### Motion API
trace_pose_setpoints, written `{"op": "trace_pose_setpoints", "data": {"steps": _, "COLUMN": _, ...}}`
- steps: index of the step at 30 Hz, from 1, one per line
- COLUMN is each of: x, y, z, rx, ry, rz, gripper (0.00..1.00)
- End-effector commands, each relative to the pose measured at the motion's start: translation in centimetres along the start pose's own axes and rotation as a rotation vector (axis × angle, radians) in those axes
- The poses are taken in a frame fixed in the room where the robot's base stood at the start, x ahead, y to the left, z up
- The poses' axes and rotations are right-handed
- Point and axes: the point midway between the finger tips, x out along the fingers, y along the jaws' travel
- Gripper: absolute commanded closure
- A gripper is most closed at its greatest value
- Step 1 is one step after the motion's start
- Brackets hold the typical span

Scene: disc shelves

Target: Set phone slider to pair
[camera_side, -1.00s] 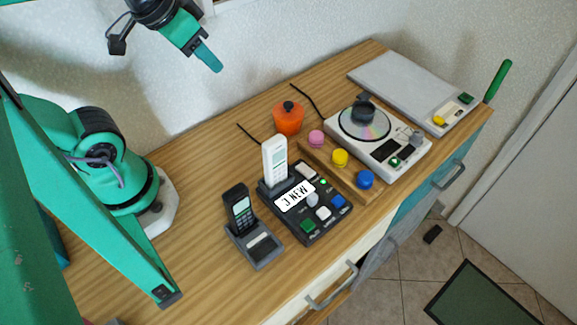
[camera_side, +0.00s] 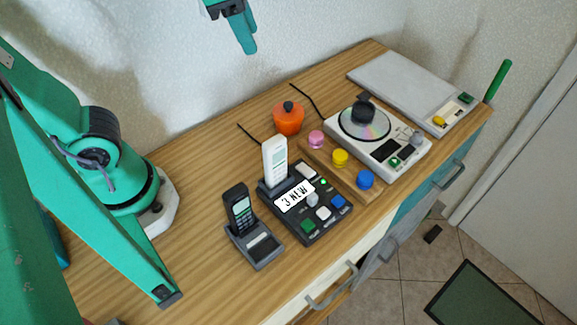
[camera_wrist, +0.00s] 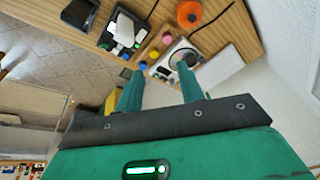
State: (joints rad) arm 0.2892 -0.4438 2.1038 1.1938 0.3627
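The dark phone base (camera_side: 306,226) stands on the wooden counter, with a white handset (camera_side: 275,160) upright in its cradle. Its display (camera_side: 295,197) reads "3 NEW". A grey knob (camera_side: 312,199) sits below the display among coloured buttons; whether it is the slider, and its setting, I cannot tell. The base also shows in the wrist view (camera_wrist: 124,30), small and partly cut off. My gripper (camera_wrist: 162,67) is open and empty, its two green fingers apart. In the side view my gripper (camera_side: 243,28) is high near the wall, well above the counter and apart from the phone.
A second dark phone in a cradle (camera_side: 262,250) stands left of the base. A wooden strip with pink, yellow and blue knobs (camera_side: 340,157) lies to its right. Beyond are an orange pot (camera_side: 288,118), a disc player (camera_side: 413,161) and a grey panel (camera_side: 395,85).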

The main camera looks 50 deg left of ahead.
Motion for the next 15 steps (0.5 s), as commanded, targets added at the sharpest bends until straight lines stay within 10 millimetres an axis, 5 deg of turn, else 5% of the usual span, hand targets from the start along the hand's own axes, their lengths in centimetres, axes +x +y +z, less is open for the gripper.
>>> {"op": "trace_pose_setpoints", "data": {"steps": 7, "x": 1.1, "y": 4.2, "z": -5.0, "rx": 0.392, "ry": -0.095, "rz": 0.094, "gripper": 0.62}}
{"op": "trace_pose_setpoints", "data": {"steps": 15, "x": 2.1, "y": 7.9, "z": -7.8, "rx": 0.666, "ry": -0.153, "rz": 0.158, "gripper": 0.62}}
